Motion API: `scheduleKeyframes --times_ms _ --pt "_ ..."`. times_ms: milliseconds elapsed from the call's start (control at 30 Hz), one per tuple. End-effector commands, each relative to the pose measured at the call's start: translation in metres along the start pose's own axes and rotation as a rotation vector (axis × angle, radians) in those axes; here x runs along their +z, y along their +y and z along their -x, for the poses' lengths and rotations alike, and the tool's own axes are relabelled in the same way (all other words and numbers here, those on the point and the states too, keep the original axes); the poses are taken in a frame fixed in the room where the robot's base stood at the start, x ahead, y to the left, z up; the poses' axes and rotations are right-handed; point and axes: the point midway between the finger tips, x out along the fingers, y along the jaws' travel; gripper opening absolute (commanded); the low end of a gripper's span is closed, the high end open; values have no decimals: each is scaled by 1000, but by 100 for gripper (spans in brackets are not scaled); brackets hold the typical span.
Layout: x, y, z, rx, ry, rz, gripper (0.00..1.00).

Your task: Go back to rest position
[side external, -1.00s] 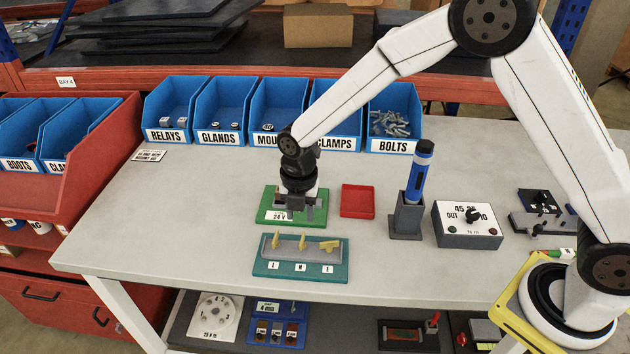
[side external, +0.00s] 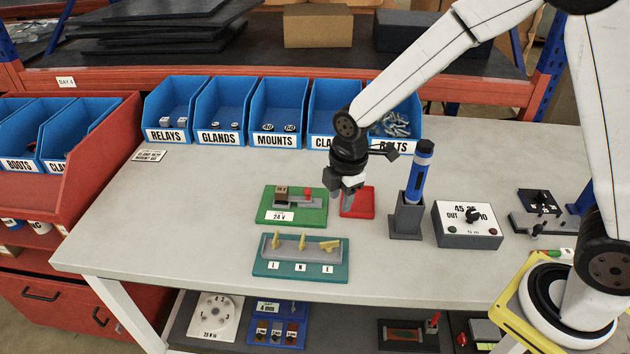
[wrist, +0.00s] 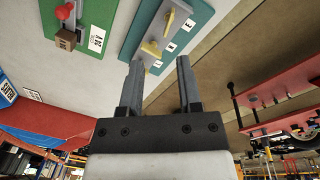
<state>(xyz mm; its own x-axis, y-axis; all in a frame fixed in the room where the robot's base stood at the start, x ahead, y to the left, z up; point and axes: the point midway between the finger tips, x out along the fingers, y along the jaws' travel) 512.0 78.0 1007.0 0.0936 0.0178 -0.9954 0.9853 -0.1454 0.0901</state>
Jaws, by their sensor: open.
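My gripper (side external: 346,188) is above the table, just right of the green 24 V board and in front of part of the red tray (side external: 363,208). In the wrist view my gripper (wrist: 158,80) has its two fingers apart with nothing between them. The green board (side external: 310,217) carries a grey fixture with a red knob and a small brown block. The teal board (side external: 300,280) with yellow pieces lies nearer the front edge. Both boards, green (wrist: 92,50) and teal (wrist: 195,32), show in the wrist view.
Blue bins (side external: 274,142) line the back of the table. A blue driver (side external: 417,175) stands upright in a grey holder (side external: 404,222), with a dial box (side external: 467,225) to its right. The table's left part (side external: 170,220) is clear.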

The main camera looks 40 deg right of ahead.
Motion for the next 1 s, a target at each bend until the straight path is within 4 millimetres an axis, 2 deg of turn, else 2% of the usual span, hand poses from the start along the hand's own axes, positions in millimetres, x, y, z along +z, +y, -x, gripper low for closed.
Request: scheduleKeyframes --times_ms 300,700,833,1000 --pt "40 -33 21 48 20 -518 44" --pt "80 -82 36 98 71 -1149 44" --pt "88 -95 39 108 88 -1302 44" --pt "93 -103 40 113 99 -1406 44"
